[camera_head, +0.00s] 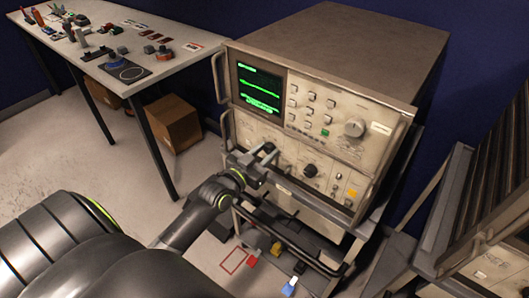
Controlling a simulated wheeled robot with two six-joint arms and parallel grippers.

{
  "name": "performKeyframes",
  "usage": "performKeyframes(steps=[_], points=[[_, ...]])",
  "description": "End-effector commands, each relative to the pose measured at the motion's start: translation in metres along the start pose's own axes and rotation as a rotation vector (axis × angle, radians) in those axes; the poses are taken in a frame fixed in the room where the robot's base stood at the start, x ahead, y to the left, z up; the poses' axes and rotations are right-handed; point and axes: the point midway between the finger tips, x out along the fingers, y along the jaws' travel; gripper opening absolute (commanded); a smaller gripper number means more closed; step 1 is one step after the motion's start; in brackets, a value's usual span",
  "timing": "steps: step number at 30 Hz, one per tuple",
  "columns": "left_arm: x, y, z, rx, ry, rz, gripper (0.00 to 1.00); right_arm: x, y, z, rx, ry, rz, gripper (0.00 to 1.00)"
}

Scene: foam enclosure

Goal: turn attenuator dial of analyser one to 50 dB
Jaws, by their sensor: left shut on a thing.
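The beige analyser (335,115) with a lit green screen (260,88) stands on a rack in the middle of the camera_head view. My left gripper (262,160) reaches in from the lower left to the left part of its lower front panel. It is shut on a dark dial there; the fingers mostly hide the dial, and its scale and setting are too small to read. Another black knob (310,170) sits free to the right of the gripper. A large grey knob (354,128) is on the upper panel. My right gripper is not in view.
The analyser has protruding handles at its front edges. Below are rack rails and several coloured pieces, including a red one (252,261) and a blue one (289,287). A table (177,28) with small parts and a cardboard box (172,123) are at left. A ribbed unit (485,210) stands right.

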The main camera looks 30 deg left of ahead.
Motion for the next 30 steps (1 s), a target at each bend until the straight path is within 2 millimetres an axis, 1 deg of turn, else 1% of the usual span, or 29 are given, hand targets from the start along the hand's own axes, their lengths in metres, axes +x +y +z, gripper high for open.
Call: performKeyframes(steps=[8,13,30], points=[[0.000,0.000,0.001,0.020,0.000,0.000,0.07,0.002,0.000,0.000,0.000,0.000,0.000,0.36],[0.000,0.000,0.002,0.087,0.000,0.000,0.07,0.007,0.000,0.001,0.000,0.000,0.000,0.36],[0.000,0.001,0.003,0.519,0.000,0.000,0.07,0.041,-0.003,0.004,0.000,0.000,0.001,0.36]])
